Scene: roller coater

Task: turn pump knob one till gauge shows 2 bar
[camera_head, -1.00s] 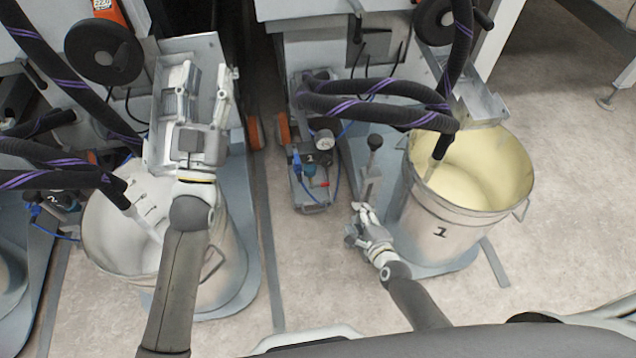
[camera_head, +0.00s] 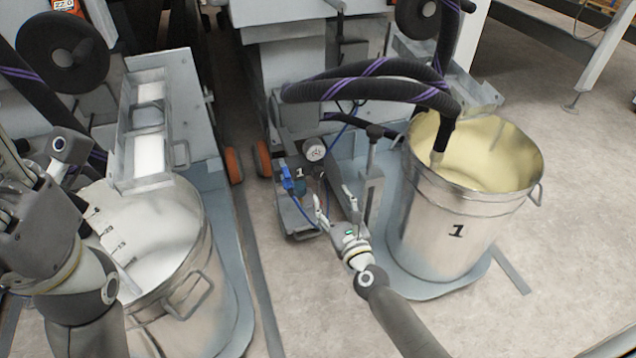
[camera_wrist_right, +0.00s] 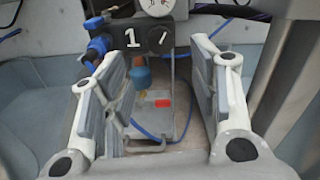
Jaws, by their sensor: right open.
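Pump one (camera_head: 300,205) is a small grey unit on the floor, marked 1. Its round white gauge (camera_head: 315,150) sits on top. In the right wrist view the gauge (camera_wrist_right: 158,6) is cut off by the top edge, and I cannot read its needle. Below it is a dark knob (camera_wrist_right: 163,40) with a white mark, right of the 1. My right gripper (camera_head: 335,198) is open and empty in front of the pump. In the wrist view its fingers (camera_wrist_right: 155,62) stand either side of the pump front, apart from the knob. My left gripper (camera_head: 40,165) is at the left edge, its jaws unclear.
A metal bucket marked 1 (camera_head: 425,225) with cream liquid stands right of the pump. Another bucket (camera_head: 185,285) with white liquid stands left. Black hoses (camera_head: 350,92) with purple stripes hang above the pump. A upright post (camera_head: 373,185) stands close to my right gripper.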

